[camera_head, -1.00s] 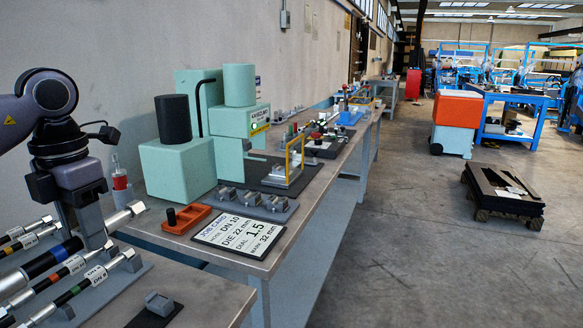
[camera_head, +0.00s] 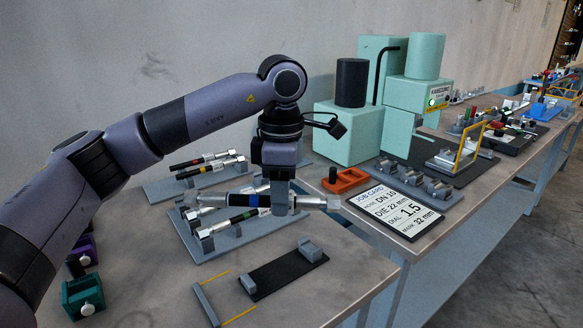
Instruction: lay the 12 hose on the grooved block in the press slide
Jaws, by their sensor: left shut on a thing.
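My left gripper (camera_head: 284,207) points down and is shut on a hose with silver end fittings (camera_head: 318,203), held roughly level above the hose rack. The gripper hides its middle, and I cannot read its size mark. Behind and below it, several black hoses with coloured bands, such as one with an orange band (camera_head: 212,166), lie on grey racks (camera_head: 163,192). The press (camera_head: 412,98) is pale green, at the back right. A light metal block (camera_head: 447,161) sits on its dark plate, by a yellow frame (camera_head: 470,143); its groove is too small to make out.
An orange tray (camera_head: 345,181) and a rack of grey dies (camera_head: 413,181) stand between hose and press. A black strip with grey stops (camera_head: 283,275) lies in front. Teal (camera_head: 82,295) and purple boxes are left.

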